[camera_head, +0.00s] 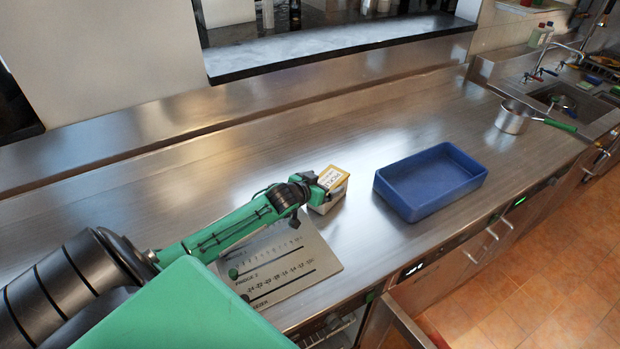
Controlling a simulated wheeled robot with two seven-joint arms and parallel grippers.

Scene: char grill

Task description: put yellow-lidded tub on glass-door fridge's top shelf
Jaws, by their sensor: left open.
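The yellow-lidded tub (331,180) stands on the steel counter, left of the blue bin, with dark lettering on its lid. My left gripper (318,187) is at the tub's left side, with its fingers close to the lid edge. The gripper is open; whether a finger touches the tub cannot be told. My right gripper is out of view. The glass-door fridge and its shelves cannot be made out in this view.
An empty blue bin (430,181) stands right of the tub. A grey printed board (284,262) lies under my left arm. A pot (512,118) with a green handle stands near the sink (577,101). The counter behind the tub is clear. An open drawer (408,325) shows at the bottom.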

